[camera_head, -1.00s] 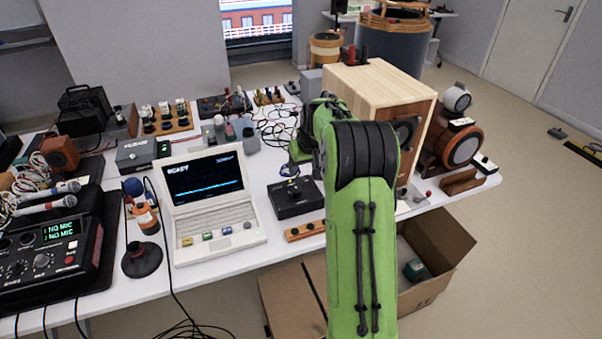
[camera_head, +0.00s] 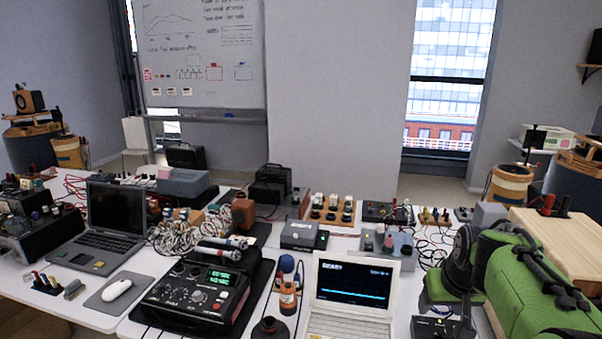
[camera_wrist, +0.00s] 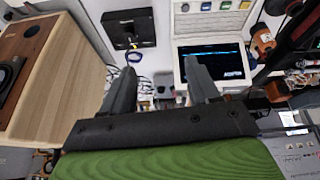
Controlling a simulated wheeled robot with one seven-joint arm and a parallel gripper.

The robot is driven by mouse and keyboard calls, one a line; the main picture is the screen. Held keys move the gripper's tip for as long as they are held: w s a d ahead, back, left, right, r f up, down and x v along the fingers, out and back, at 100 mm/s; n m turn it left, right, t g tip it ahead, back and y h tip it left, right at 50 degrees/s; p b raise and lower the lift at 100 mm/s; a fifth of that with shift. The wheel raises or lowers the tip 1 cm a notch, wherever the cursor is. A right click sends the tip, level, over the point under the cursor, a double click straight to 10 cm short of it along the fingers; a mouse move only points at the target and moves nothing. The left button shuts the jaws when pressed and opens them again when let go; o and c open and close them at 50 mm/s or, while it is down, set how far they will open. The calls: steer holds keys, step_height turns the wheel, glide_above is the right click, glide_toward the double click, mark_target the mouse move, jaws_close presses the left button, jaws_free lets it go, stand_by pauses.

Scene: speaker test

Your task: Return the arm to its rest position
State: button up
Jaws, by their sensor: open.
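My green arm (camera_head: 535,285) is at the right of the head view, bent over the table beside a light wooden speaker box (camera_head: 560,233). In the wrist view my gripper (camera_wrist: 164,72) has its two dark fingers spread apart, with nothing between them. Beyond the fingers are the white laptop (camera_wrist: 212,20), seen upside down, and a black box with a knob (camera_wrist: 128,28). The speaker box also shows at the left of the wrist view (camera_wrist: 62,85), beside the gripper and apart from the fingers.
The white laptop (camera_head: 350,322) stands open left of my arm. A black mixer (camera_head: 200,295), microphones (camera_head: 222,246) and tangled cables (camera_head: 178,235) crowd the table. A grey laptop (camera_head: 100,262) and a mouse (camera_head: 117,289) sit on the left. Bottles (camera_head: 288,297) stand near the white laptop.

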steer(key=s+a+r+n+p, duration=0.1)
steer(key=s+a+r, duration=0.2)
steer(key=s+a, duration=0.25)
steer(key=s+a+r+p, duration=0.1)
steer(key=s+a+r, duration=0.25)
steer(key=s, duration=0.35)
steer(key=s+a+f+t+y+p, duration=0.1)
steer(key=s+a, duration=0.3)
steer(key=s, duration=0.7)
steer(key=shift+s+f+n+p, duration=0.15)
steer(key=shift+f+n+p, duration=0.25)
steer(key=shift+f, duration=0.25)
